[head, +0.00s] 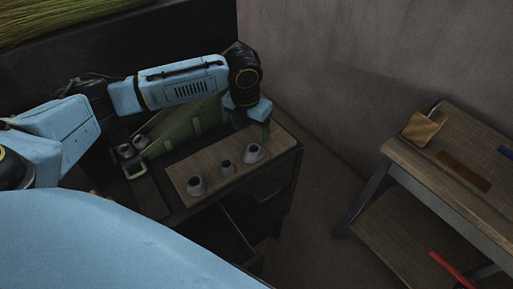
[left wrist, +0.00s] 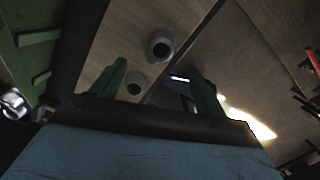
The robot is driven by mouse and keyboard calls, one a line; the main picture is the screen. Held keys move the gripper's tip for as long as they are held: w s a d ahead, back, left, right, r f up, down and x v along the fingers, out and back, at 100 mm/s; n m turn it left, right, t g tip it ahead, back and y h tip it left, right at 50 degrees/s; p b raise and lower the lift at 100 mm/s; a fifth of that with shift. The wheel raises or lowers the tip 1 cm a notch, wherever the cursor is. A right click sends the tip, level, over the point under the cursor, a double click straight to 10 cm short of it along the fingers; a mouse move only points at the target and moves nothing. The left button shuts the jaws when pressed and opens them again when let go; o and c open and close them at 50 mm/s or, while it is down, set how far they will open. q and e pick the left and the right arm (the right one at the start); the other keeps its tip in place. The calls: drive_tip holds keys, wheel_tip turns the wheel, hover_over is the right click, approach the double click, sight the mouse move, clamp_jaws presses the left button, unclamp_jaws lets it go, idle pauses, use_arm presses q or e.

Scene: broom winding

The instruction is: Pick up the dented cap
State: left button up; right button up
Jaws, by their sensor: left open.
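Three grey caps stand in a row on a wooden board (head: 212,160): a front-left cap (head: 196,185), a middle cap (head: 227,168) and a back-right cap (head: 253,152). I cannot tell which one is dented. My left gripper (head: 265,130) is beside and above the back-right cap, near the board's far right end. In the left wrist view its green fingers (left wrist: 156,66) are spread apart with nothing held. Two caps show there, one beyond the fingertips (left wrist: 160,43) and one near the left finger (left wrist: 133,85). My right gripper is not in view.
The board lies on a dark cabinet (head: 270,187). A green fixture (head: 185,135) stands behind it, with two grey round parts (head: 126,151) to its left. A wooden workbench (head: 440,185) with a wooden block (head: 424,127) stands at right. Floor lies between them.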

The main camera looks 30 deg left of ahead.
sight(253, 148)
use_arm(q)
wheel_tip(253, 148, down, 3)
drive_tip(key=shift+w+f, duration=0.1)
drive_tip(key=shift+w, duration=0.05)
drive_tip(key=shift+w+f, duration=0.1)
drive_tip(key=shift+f, duration=0.3)
drive_tip(key=shift+f+b, duration=0.3)
drive_tip(key=shift+f, duration=0.25)
drive_tip(key=f, duration=0.4)
drive_tip(key=shift+w+d+f+b, duration=0.1)
drive_tip(key=shift+w+f+b, duration=0.1)
drive_tip(key=shift+w+b, duration=0.1)
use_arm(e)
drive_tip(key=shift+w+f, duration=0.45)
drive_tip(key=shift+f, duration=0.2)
use_arm(q)
drive_tip(key=c, duration=1)
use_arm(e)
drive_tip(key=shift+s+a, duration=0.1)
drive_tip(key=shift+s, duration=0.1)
use_arm(q)
drive_tip(key=shift+r, duration=0.1)
drive_tip(key=shift+c, duration=0.2)
